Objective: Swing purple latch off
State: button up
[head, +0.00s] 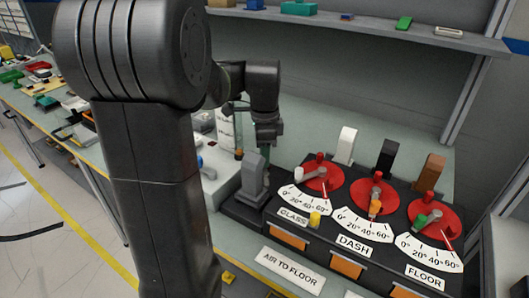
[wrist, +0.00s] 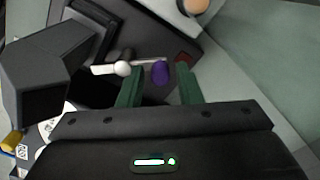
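In the wrist view the purple latch (wrist: 160,72) is a small rounded purple piece at the end of a thin pale bar on a dark panel. My gripper (wrist: 159,69) has its two green fingers spread, one to each side of the purple piece. Gaps show on both sides, so it is not clamped. In the head view my gripper (head: 268,143) points down behind a grey upright block, at the back left of the dashboard module. The purple latch cannot be made out in the head view.
The grey block (head: 254,176) stands close to my gripper. Red dials (head: 377,195) with coloured levers fill the module's right. A shelf (head: 370,22) runs above.

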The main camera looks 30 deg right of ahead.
grip_shut()
jog(key=shift+w+a+r+n+p, duration=0.15)
jog(key=shift+a+n+p, duration=0.15)
jog(key=shift+n+p, duration=0.5)
jog(key=shift+a+n, duration=0.25)
jog(key=shift+n, duration=0.45)
jog(key=shift+o, duration=1.3)
grip_release()
notch_tip(320, 180, up, 14)
jog(key=p, duration=0.1)
jog(key=shift+f, duration=0.25)
